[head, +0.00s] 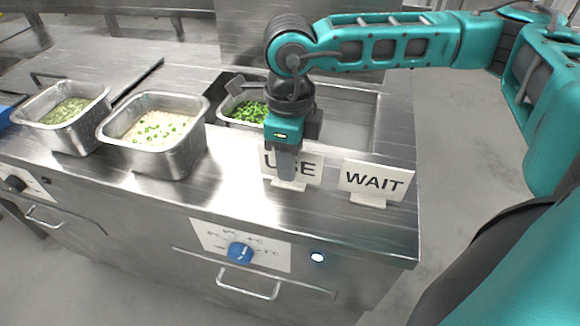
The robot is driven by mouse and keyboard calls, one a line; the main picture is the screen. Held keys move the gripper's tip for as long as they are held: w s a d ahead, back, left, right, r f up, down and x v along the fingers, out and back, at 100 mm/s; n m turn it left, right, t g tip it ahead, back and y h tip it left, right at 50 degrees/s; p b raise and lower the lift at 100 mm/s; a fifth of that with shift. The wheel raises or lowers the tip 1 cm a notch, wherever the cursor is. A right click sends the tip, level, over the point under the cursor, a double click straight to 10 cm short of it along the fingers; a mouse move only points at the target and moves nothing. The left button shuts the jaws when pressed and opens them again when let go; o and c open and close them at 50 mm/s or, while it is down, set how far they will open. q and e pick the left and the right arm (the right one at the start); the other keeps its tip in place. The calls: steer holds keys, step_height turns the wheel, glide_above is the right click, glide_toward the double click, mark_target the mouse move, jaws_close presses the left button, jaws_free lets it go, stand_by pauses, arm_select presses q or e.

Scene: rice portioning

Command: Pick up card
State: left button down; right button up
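Two white cards stand upright in small stands near the right front of the steel counter. The USE card (309,167) is on the left and the WAIT card (374,181) is on the right. My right gripper (286,172) points down over the USE card and covers the middle of its lettering. Its fingers look close together, but I cannot tell whether they hold the card or are in front of it. My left gripper is not in the head view.
A steel pan of rice with green bits (197,138) and a pan of green food (60,136) stand to the left. A pan of peas (248,112) sits behind my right gripper. A blue knob (239,253) is on the counter's front. Bare counter (225,185) lies left of the cards.

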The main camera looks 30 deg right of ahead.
steer(key=shift+f, duration=0.9)
steer(key=shift+f+b, duration=0.25)
steer(key=shift+b, duration=0.2)
jaws_close()
